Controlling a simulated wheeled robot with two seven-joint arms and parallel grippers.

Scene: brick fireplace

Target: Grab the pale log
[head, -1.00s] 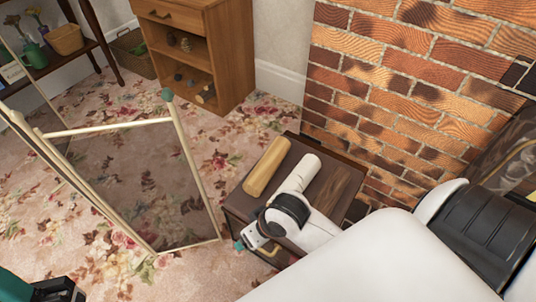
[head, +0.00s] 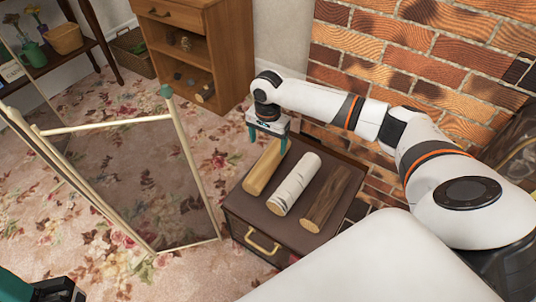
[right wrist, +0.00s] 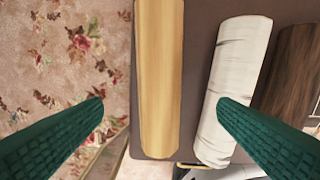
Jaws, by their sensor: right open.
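A pale yellow log (head: 264,172) lies on the left of a small dark stand (head: 240,208). A white birch-like log (head: 295,187) lies in the middle, and a dark brown log (head: 326,200) on the right. My right gripper (head: 268,143) is open and empty at the far end of the pale yellow log. In the right wrist view the pale yellow log (right wrist: 158,60) runs between its green fingers (right wrist: 160,104). The right finger overlaps the white log (right wrist: 236,75). My left gripper (head: 50,290) shows only partly at the bottom left; its jaws are cut off.
A folding mesh screen (head: 140,180) stands on the floral carpet left of the stand. A wooden cabinet (head: 228,50) stands behind. A brick wall (head: 400,60) rises to the right. Open carpet (head: 215,145) lies between screen and stand.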

